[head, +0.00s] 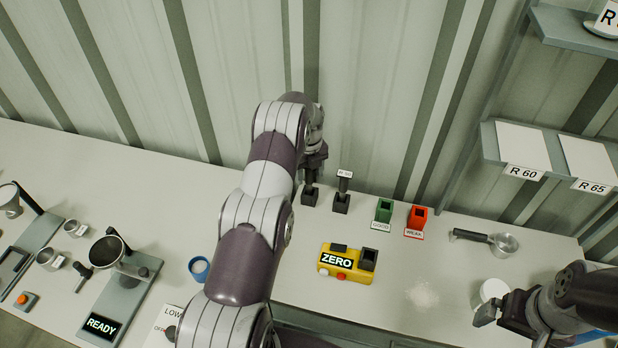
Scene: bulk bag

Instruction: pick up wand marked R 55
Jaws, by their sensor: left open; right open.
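Two small dark stands are by the wall at the back of the bench. The right stand (341,204) holds an upright dark wand (343,185) with a small white tag whose number is too small to read surely. My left gripper (314,165) is open directly above the left stand (310,195). It hides whatever stands there and any tag, so I cannot tell which one is R 55. My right gripper (503,308) is open at the lower right, far from the stands.
Green (384,210) and red (417,216) holders stand right of the stands. A yellow ZERO box (346,263) is in front. A scoop (502,244) and a white cup (493,290) are at right. White powder (423,296) lies on the bench. A blue cup (199,268) is left of my arm.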

